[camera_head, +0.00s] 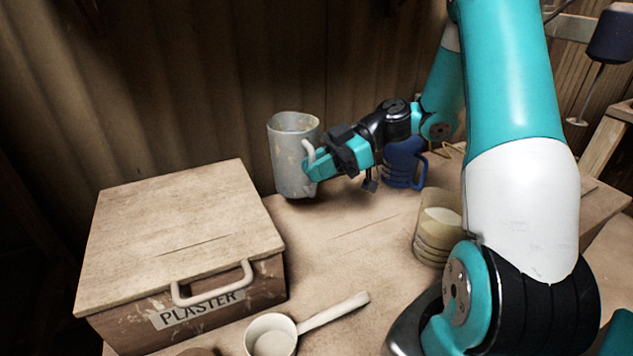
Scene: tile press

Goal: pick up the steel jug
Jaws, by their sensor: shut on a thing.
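The steel jug (289,157) is a tall grey vessel with worn, stained patches and a pale handle on its right side. It stands upright at the back of the table, by the corrugated wall. I cannot tell whether its base touches the table or is slightly above it. My gripper (309,165) comes from the right and is shut on the jug at its handle side. The fingertips are partly hidden against the handle.
A wooden box (180,215) labelled PLASTER, with a lid and handle, stands at the left. A pale ladle (272,338) lies in front. A blue mug (400,163) and a ribbed yellowish jar (438,236) stand right of the jug, near my arm. The table's middle (335,250) is clear.

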